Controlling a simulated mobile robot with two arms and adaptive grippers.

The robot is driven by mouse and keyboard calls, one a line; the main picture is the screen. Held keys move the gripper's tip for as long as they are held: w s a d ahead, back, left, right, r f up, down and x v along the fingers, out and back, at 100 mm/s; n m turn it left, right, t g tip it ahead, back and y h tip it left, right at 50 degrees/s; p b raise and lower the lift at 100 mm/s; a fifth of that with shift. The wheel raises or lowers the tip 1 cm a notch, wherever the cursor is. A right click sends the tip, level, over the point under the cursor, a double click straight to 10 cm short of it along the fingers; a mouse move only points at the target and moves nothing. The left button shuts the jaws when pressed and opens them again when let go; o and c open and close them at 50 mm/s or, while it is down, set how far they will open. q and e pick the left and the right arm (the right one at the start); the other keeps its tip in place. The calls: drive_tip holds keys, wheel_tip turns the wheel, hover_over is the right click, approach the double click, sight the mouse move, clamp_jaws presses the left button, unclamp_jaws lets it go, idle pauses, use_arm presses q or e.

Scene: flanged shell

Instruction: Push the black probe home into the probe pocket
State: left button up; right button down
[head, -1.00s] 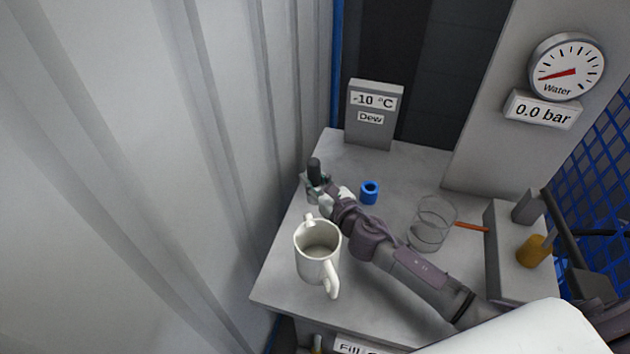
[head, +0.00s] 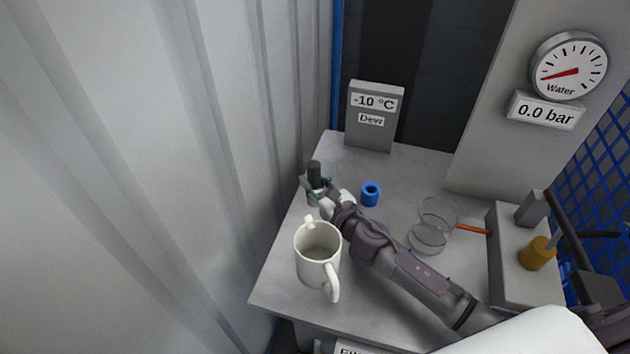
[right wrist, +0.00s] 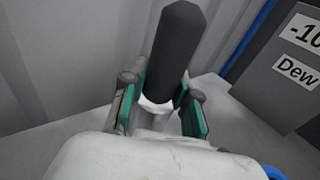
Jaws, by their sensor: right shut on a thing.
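The black probe (head: 314,170) stands upright near the back left edge of the table. My right gripper (head: 318,189) is around it and shut on it. In the right wrist view the probe (right wrist: 177,48) rises between the green-padded fingers (right wrist: 160,108), with a white part at its lower end. I cannot make out the probe pocket; the gripper hides what is under the probe. My left gripper is not in view.
A white mug (head: 316,262) stands left of my right forearm. A blue ring (head: 370,193) and a clear glass (head: 432,226) are on its other side. A grey dew display (head: 374,134) stands behind. The grey table (head: 290,285) is bare at its front left.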

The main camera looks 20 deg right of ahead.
drive_tip(key=shift+s+a, duration=0.15)
drive_tip(key=shift+a, duration=0.15)
drive_tip(key=c, duration=0.8)
unclamp_jaws()
drive_tip(key=shift+f, duration=0.1)
drive_tip(key=shift+d, duration=0.1)
drive_tip(key=shift+s+d, duration=0.1)
drive_tip(key=v, duration=1.1)
drive_tip(key=shift+s, duration=0.35)
